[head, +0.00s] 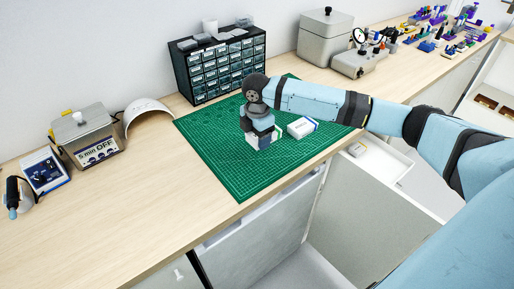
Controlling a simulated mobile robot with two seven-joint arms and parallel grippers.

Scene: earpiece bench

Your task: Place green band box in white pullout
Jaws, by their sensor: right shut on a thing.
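My right gripper (262,135) is over the green mat and shut on a small white box (264,143). A little green shows on this box, and the fingers hide much of it. I cannot tell whether it touches the mat. The white pullout (384,170) is open below the counter's front edge, to the right of the gripper. A small white box with a yellowish mark (357,150) lies inside it. My left gripper is not in view.
A white box with a blue edge (302,127) lies on the green cutting mat (222,158), right of the gripper. A dark drawer cabinet (220,66) stands behind the mat. A heated bath (88,137) stands at left. The counter's front left is clear.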

